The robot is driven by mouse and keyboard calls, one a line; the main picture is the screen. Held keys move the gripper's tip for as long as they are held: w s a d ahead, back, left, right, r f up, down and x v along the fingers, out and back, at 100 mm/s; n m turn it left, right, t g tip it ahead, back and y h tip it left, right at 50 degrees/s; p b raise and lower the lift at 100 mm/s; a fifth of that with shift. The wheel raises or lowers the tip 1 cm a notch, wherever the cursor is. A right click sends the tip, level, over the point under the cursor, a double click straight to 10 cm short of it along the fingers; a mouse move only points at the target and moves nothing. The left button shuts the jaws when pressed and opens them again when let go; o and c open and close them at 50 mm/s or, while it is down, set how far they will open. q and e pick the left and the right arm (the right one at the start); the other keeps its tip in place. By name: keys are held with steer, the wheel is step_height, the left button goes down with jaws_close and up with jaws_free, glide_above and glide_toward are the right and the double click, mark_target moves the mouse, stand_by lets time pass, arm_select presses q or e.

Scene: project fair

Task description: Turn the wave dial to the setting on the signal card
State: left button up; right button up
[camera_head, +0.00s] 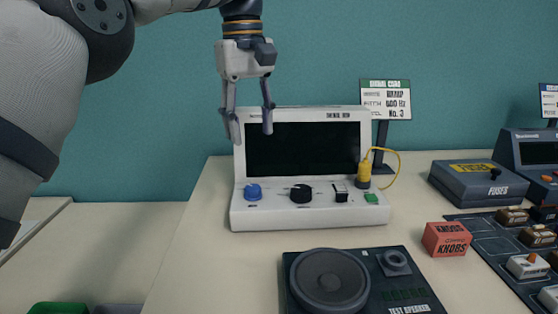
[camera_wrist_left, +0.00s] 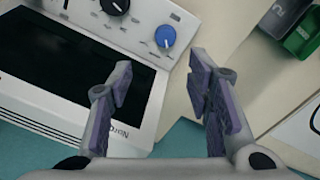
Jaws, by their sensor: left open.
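A white signal console (camera_head: 309,211) with a dark screen (camera_head: 300,149) stands on the table. Its front panel has a blue dial (camera_head: 253,192) at left and a black dial (camera_head: 301,194) in the middle; their labels are too small to read. The signal card (camera_head: 385,99) is on a dark stand behind the console at right; its small lines are only partly legible, ending in "No. 3". My left gripper (camera_head: 252,132) is open and empty, pointing down at the screen's upper left, above the blue dial. In the left wrist view the blue dial (camera_wrist_left: 165,36) lies beyond the open fingers.
A yellow plug (camera_head: 364,173) with a cable, a small switch (camera_head: 340,191) and a green button (camera_head: 371,198) are on the console's right. In front are a speaker unit (camera_head: 330,280) and an orange knobs box (camera_head: 447,239). A fuses box (camera_head: 478,182) stands at right.

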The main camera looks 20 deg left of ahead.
mark_target(253, 187)
arm_select(q)
steer(key=f, duration=0.6)
steer(key=s+f+p, duration=0.1)
steer(key=f, duration=0.3)
steer(key=shift+d+f, duration=0.1)
steer(key=shift+f, duration=0.55)
steer(key=shift+w, duration=0.1)
jaws_close()
arm_select(e)
steer(key=shift+w+r+t, duration=0.3)
steer(key=shift+w+r, duration=0.05)
steer(key=shift+r, duration=0.45)
